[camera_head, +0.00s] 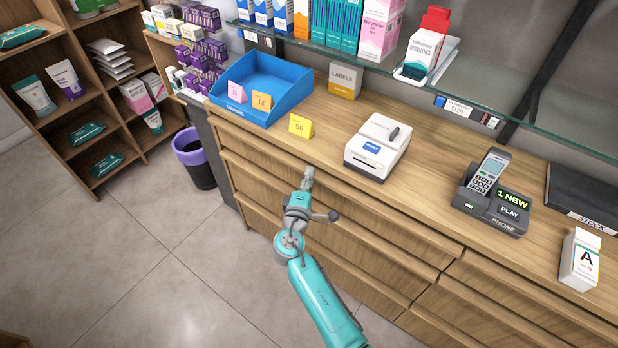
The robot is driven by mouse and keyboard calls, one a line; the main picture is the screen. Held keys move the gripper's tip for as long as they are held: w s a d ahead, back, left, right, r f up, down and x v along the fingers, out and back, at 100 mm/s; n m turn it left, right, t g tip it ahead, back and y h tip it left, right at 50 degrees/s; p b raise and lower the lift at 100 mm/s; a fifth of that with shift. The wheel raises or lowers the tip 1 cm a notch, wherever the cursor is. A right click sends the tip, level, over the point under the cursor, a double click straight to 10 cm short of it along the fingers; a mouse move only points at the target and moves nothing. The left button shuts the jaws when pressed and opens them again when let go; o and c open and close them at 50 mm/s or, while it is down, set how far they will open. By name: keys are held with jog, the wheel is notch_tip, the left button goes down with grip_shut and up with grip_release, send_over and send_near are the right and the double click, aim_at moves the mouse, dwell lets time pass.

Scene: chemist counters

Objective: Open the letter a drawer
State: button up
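The wooden counter's front has stacked drawers. A wide column of drawers (262,176) is on the left and another column (500,290) is on the right. I see no letter on any drawer front, so I cannot tell which is the letter a drawer. My gripper (308,173) is at the upper edge of the left column's top drawer, below the counter edge. Its fingers are small and I cannot tell whether they are open or touch the drawer. My arm covers part of the lower left drawers. A white box with a black letter A (580,262) stands on the counter at the right.
On the counter are a blue tray (285,104), a yellow number card (301,126), a white printer (377,148) and a phone terminal (488,200). A black bin (197,165) stands left of the counter. Tiled floor (150,270) in front is clear.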

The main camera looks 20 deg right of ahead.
grip_shut()
jog(key=s+a, duration=0.7)
jog(key=a, duration=0.2)
jog(key=s+a, duration=0.7)
jog(key=a, duration=0.3)
jog(key=shift+a, duration=0.2)
jog(key=shift+s+f, duration=0.1)
grip_release()
jog(key=v, duration=1.2)
